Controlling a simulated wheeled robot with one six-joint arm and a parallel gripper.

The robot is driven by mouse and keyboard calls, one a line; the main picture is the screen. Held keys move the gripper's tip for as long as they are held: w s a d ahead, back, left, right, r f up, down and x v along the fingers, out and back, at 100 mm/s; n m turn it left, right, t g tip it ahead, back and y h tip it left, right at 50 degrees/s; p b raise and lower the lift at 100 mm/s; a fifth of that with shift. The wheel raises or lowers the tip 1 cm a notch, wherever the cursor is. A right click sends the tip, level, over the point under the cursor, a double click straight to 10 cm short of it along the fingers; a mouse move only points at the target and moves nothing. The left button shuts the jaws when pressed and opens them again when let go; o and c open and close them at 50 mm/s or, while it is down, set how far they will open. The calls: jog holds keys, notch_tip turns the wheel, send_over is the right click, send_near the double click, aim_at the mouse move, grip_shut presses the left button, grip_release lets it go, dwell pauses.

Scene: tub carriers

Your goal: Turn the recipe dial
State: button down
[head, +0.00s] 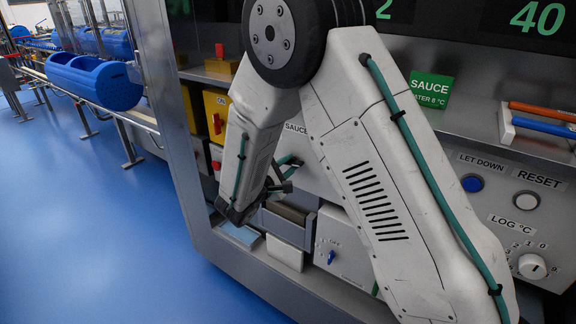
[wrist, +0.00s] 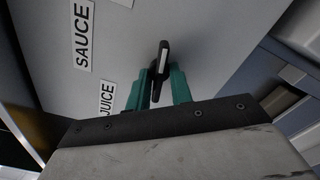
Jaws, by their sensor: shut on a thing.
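The recipe dial (wrist: 162,54) shows in the wrist view as a narrow dark bar with a pale face, standing out from a grey panel (wrist: 215,40). My gripper (wrist: 160,88) has its two green fingers shut on the bar, one on each side. The SAUCE label (wrist: 82,36) and the JUICE label (wrist: 107,102) are on the panel left of the dial. In the head view, my gripper (head: 288,165) is at the panel below the SAUCE label (head: 295,127).
A green SAUCE card (head: 431,88) stands on the ledge above. At right are a blue button (head: 472,183), a RESET button (head: 526,201) and a white LOG °C dial (head: 532,266). Blue tubs (head: 95,82) sit on a conveyor at left. The blue floor (head: 90,230) is clear.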

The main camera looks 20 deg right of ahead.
jog(key=n, duration=2.4)
jog(key=shift+s+d, duration=0.15)
jog(key=shift+s, duration=0.1)
jog(key=shift+n, duration=0.4)
jog(key=c, duration=1.2)
grip_release()
jog(key=shift+c, duration=0.2)
jog(key=v, duration=0.7)
jog(key=shift+s+a, duration=0.25)
jog(key=shift+a, duration=0.05)
